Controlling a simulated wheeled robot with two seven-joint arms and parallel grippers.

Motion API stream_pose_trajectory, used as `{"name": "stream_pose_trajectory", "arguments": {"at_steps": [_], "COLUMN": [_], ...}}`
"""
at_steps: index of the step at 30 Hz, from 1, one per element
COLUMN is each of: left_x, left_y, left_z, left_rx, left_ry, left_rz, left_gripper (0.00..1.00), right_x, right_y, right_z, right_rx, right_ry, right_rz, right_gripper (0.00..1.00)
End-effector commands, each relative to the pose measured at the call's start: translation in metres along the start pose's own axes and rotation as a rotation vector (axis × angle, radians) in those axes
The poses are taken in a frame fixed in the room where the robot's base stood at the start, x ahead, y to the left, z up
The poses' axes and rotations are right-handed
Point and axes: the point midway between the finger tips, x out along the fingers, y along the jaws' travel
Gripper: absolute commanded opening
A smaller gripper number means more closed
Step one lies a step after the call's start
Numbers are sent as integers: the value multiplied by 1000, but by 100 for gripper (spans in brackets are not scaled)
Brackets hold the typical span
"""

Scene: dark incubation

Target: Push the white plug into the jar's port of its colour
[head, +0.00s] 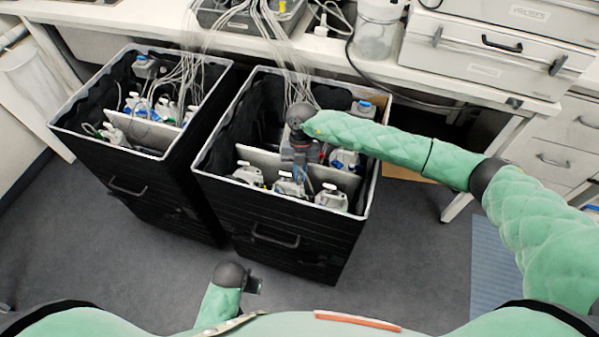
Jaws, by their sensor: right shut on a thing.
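My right arm reaches from the right into the right black crate (271,215). My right gripper (298,174) points down, shut, above the middle white jar (289,187) in the crate's front compartment. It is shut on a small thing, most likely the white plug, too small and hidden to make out. I cannot tell whether the plug touches a port. Other white jars stand at the left (248,174) and right (331,199) of that compartment. Port colours are not readable. My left gripper (254,286) is low at the bottom centre, away from the crates; its jaws are unclear.
A left black crate (134,186) holds more jars and tubing. A pale divider (335,178) splits the right crate. Thin clear tubes (270,35) hang from a bench-top unit into both crates. The white bench (320,48) runs behind. The floor in front is clear.

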Motion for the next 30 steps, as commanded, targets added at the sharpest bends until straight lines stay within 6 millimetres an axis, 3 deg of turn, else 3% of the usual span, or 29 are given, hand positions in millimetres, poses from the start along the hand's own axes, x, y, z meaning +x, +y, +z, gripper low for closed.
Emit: {"name": "stream_pose_trajectory", "arguments": {"at_steps": [21, 22, 25, 30], "left_x": [6, 5, 5, 5], "left_y": [0, 0, 0, 0], "left_z": [1, 1, 1, 1], "left_rx": [0, 0, 0, 0], "left_ry": [0, 0, 0, 0], "left_rz": [0, 0, 0, 0], "left_gripper": [36, 36, 36, 36], "right_x": [9, 8, 8, 8], "right_y": [0, 0, 0, 0], "right_z": [3, 3, 3, 3], "right_rx": [0, 0, 0, 0], "right_ry": [0, 0, 0, 0], "right_rz": [0, 0, 0, 0], "right_gripper": [0, 18, 37, 37]}}
